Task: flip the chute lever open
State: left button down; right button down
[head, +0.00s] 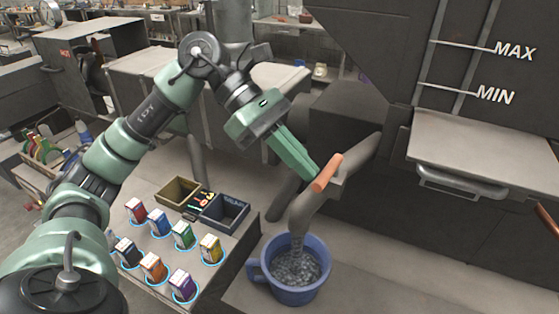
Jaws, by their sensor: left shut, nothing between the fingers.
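The chute lever is a short orange handle (327,173) on the side of the grey chute (345,182), tilted up to the right. My left gripper (314,184) comes down from the upper left, shut and empty, with its green fingertips at the lever's left side. They look to be touching it, but I cannot tell for certain. A narrow grey column of bits shows between the spout and the mug. My right gripper is not in view.
A large dark hopper with MAX and MIN marks (495,95) stands at the right, with a grey ledge (480,150). Left of the mug, a bench holds several small coloured boxes (153,267) and an open tray (224,212). Ledge space right of the mug is clear.

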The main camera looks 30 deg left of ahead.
pick_arm(q)
jog(key=shift+s+d+f, duration=0.15)
jog(key=shift+s, duration=0.05)
jog(key=shift+d, duration=0.1)
jog(key=shift+w, duration=0.1)
jog(key=shift+w, duration=0.15)
